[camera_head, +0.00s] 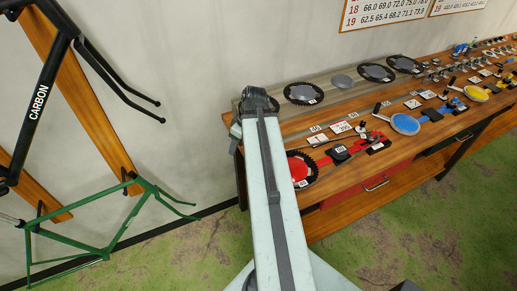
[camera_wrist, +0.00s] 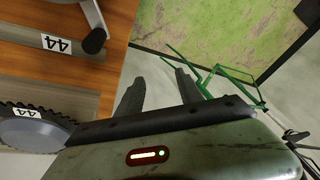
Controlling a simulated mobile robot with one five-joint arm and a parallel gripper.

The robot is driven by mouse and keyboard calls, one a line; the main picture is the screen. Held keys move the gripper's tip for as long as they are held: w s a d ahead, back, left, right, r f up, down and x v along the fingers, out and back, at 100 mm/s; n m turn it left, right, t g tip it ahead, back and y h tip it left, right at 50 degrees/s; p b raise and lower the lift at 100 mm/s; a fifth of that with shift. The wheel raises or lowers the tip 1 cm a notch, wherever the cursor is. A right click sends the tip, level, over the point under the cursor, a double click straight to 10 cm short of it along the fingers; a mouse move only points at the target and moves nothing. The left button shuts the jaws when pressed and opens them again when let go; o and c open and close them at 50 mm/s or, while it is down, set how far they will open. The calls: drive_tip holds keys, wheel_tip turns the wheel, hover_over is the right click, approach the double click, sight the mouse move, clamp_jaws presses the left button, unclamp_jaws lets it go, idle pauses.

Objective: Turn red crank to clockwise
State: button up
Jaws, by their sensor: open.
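The red crank unit (camera_head: 300,169) lies on the near left end of the wooden bench in the head view. It shows a red disc inside a black toothed ring, with a red base reaching right. My arm passes just left of it and may hide part of it. A silver crank arm with a black end (camera_wrist: 95,40) shows at the upper left of the wrist view, apart from the fingers. I cannot tell whether it belongs to the red unit.
The wooden bench (camera_head: 333,195) runs to the upper right with a blue disc unit (camera_head: 405,124) and a yellow one (camera_head: 476,93). A grey chainring (camera_head: 303,93) lies along the wall. A green bike frame (camera_head: 100,250) stands at the left. Green floor (camera_head: 420,225) is open in front.

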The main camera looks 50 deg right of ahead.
drive_tip(key=s+d+r+n+t, duration=0.1)
drive_tip(key=s+d, duration=0.6)
drive_tip(key=d, duration=0.3)
drive_tip(key=b+x, duration=0.7)
drive_tip(key=x, duration=0.1)
drive_tip(key=shift+w, duration=0.2)
drive_tip(key=shift+r, duration=0.15)
drive_tip(key=shift+h, duration=0.3)
clamp_jaws()
